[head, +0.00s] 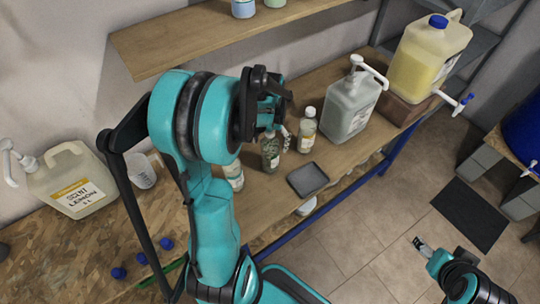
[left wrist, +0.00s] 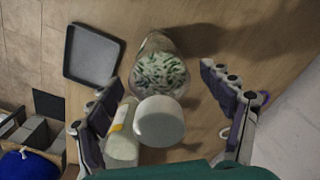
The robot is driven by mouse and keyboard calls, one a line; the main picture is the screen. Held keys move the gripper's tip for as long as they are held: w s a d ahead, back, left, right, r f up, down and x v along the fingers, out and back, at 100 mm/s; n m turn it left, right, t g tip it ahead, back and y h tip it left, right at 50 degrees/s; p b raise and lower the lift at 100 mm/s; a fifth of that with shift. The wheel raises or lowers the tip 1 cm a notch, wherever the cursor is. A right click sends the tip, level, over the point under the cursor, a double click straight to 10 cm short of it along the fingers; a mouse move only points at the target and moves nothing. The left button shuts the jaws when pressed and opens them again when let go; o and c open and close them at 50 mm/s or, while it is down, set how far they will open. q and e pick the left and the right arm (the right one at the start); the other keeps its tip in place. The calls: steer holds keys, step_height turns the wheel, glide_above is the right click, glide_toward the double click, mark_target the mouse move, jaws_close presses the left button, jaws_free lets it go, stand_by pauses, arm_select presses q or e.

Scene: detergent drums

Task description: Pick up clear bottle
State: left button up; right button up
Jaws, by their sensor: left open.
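A clear bottle with a green leafy pattern (head: 270,153) stands on the wooden bench, partly hidden by my left arm. In the left wrist view its patterned body (left wrist: 160,72) shows between the fingers, with a white cap (left wrist: 160,122) in front. My left gripper (head: 276,112) is above the bottles; its fingers (left wrist: 167,112) are spread, one on each side, with nothing held. A small bottle with a pale label (head: 307,131) stands to its right; a labelled bottle (left wrist: 122,135) is close to the left finger. My right gripper (head: 422,245) is low at right, over the floor.
A dark square tray (head: 308,180) lies near the bench's front edge. A large pump jug (head: 350,106) stands right of the bottles. Another small bottle (head: 234,177) is partly behind my arm. A shelf (head: 220,38) runs above the bench.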

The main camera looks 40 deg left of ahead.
arm_select(q)
jaws_close()
steer(key=shift+r, duration=0.1)
step_height(320, 180, up, 4)
steer(key=shift+r+p, duration=0.25)
steer(key=shift+p, duration=0.65)
steer(key=w+d+r+p, duration=0.1)
steer(key=w+d+r, duration=0.1)
steer(key=d, duration=0.3)
steer(key=w+d+r+p, duration=0.1)
steer(key=w+d+r, duration=0.2)
steer(key=d+r, duration=0.1)
steer(key=shift+d+r, duration=0.25)
steer(key=shift+d, duration=0.6)
